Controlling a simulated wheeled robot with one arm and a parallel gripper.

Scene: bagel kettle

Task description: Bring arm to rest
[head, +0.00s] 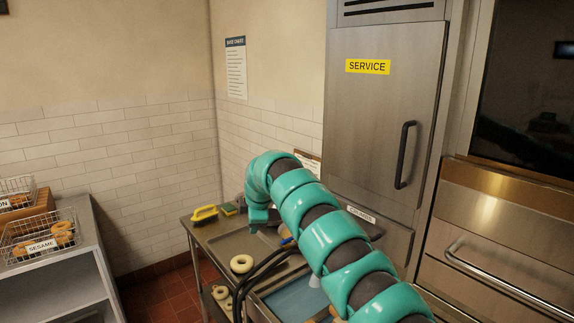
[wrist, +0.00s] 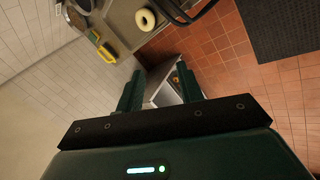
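My arm (head: 335,240), with teal and dark segments, rises from the lower right in the head view, arches over the steel worktable and bends down at its far end. My gripper is not clearly visible there, behind or below the arm. In the wrist view my gripper (wrist: 158,80) has its two dark green fingers apart. Nothing is between them; a grey-white shelf unit (wrist: 163,92) and red floor tiles show in the gap, farther off.
A bagel (head: 241,264) lies on the steel worktable (head: 213,236), near a yellow-handled brush (head: 204,213). A wire basket labelled SESAME (head: 42,236) stands on a shelf unit (head: 60,279) at left. A steel service door (head: 385,120) stands behind the arm. Floor between is clear.

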